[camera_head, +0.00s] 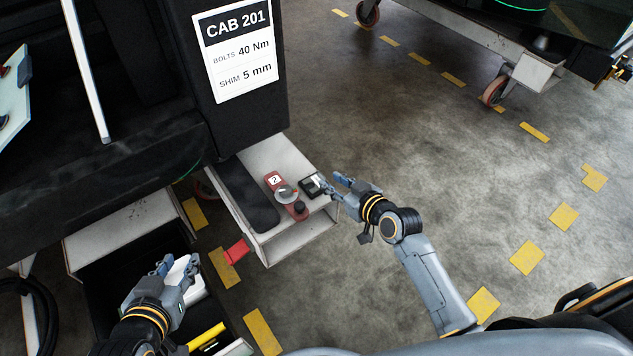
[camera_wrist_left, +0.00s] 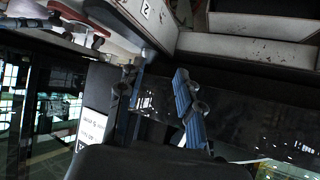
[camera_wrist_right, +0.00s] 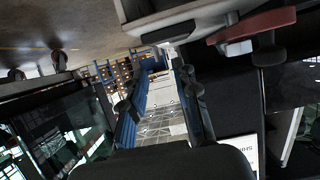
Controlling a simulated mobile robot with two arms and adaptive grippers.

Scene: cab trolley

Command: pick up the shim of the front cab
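The front cab's white sign (camera_head: 238,50) reads CAB 201, bolts 40 Nm, shim 5 mm. I cannot pick out the shim with certainty. My right gripper (camera_head: 333,184) is open and empty at the step's right edge, close to the dark box. My left gripper (camera_head: 176,264) is open over a dark bin (camera_head: 112,268), by a white piece (camera_head: 190,280). In the left wrist view its fingers (camera_wrist_left: 160,98) stand apart with nothing between them.
A black pad (camera_head: 247,192) covers the step's left part. A red tab (camera_head: 237,251) sticks out below. A yellow item (camera_head: 207,335) lies in the bin area. Another wheeled trolley (camera_head: 540,70) stands back right. The floor (camera_head: 430,130) between is clear.

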